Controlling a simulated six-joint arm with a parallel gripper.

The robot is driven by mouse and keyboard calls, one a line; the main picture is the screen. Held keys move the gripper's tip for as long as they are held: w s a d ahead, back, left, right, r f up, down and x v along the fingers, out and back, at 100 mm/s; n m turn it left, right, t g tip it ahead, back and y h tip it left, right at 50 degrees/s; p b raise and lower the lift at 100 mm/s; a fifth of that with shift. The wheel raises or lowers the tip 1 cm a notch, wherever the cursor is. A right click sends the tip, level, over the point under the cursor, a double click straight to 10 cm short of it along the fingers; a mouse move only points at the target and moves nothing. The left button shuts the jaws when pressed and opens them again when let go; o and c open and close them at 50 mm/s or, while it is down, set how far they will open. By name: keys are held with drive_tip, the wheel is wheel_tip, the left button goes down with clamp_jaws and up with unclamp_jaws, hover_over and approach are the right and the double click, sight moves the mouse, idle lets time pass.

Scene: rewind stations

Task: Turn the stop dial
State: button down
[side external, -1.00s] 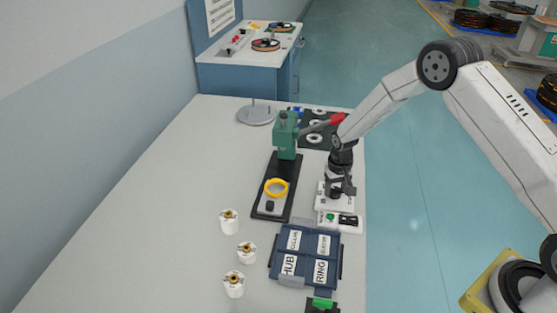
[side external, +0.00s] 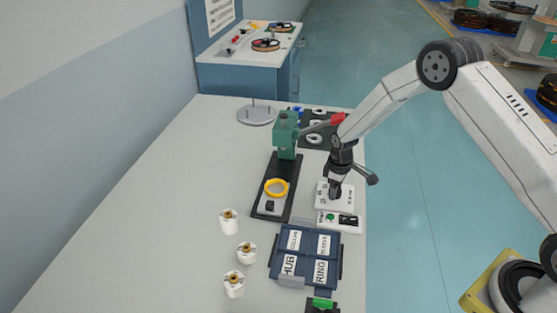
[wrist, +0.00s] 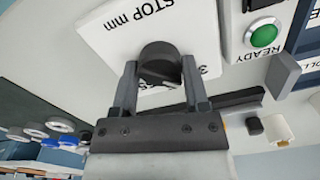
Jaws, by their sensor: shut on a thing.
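The stop dial (wrist: 160,62) is a dark round knob on a white plate marked "STOP mm" (wrist: 110,38) in the wrist view. My gripper (wrist: 160,85) is shut on the dial, with one finger on each side of it. In the side external view my gripper (side external: 336,190) points down onto the white plate (side external: 322,200), and the dial is hidden there by the gripper. Some of the plate's numbers are covered by the fingers in the wrist view.
A panel with a green button (wrist: 263,35) marked READY adjoins the plate. A green press (side external: 286,135) on a black base with a yellow ring (side external: 276,187) stands to the left. A blue labelled tray (side external: 303,284) lies in front.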

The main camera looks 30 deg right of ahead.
drive_tip(key=shift+n, duration=0.3)
drive_tip(key=shift+c, duration=0.5)
unclamp_jaws()
drive_tip(key=shift+r, duration=0.15)
drive_tip(key=shift+r, duration=3.75)
